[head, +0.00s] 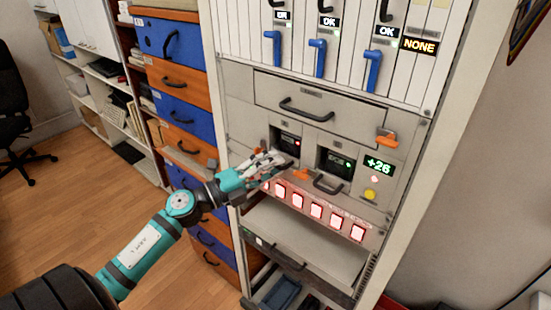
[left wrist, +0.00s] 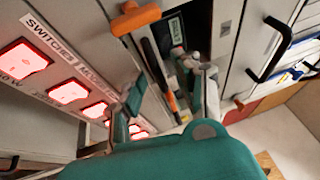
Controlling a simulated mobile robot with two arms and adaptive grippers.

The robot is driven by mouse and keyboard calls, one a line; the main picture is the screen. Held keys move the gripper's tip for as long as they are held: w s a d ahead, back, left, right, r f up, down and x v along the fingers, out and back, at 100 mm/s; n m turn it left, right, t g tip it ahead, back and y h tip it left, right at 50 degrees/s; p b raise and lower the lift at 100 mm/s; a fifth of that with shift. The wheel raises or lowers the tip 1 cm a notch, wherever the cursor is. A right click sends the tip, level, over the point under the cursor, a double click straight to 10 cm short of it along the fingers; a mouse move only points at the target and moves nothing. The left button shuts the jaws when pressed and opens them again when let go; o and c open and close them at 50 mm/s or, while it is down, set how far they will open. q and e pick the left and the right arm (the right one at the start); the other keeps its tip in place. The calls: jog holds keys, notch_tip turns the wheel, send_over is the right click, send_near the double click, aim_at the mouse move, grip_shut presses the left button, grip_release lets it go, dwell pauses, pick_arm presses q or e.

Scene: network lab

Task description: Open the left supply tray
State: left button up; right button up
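The left supply tray (head: 287,140) is the left of two bays below the wide drawer in the head view. It has a dark front with a small red display, and its lower part is hidden by my left gripper (head: 277,162). In the left wrist view, my left gripper (left wrist: 165,95) has its fingers spread, with a dark bar and an orange-tipped piece showing between them. I cannot tell whether the fingers touch these. The right supply tray (head: 336,162) has a green display and a black handle (head: 327,186). My right gripper is not in view.
An orange latch (head: 300,175) sits between the bays, and another orange latch (head: 386,138) is at upper right. A row of lit red switches (head: 316,210) runs below. A wide drawer (head: 318,102) is above. Blue and orange drawers (head: 180,115) stand left of the rack.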

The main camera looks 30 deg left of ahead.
pick_arm(q)
jog(key=shift+w+d+r, duration=0.1)
jog(key=shift+w+d, duration=0.2)
jog(key=shift+w, duration=0.2)
grip_shut()
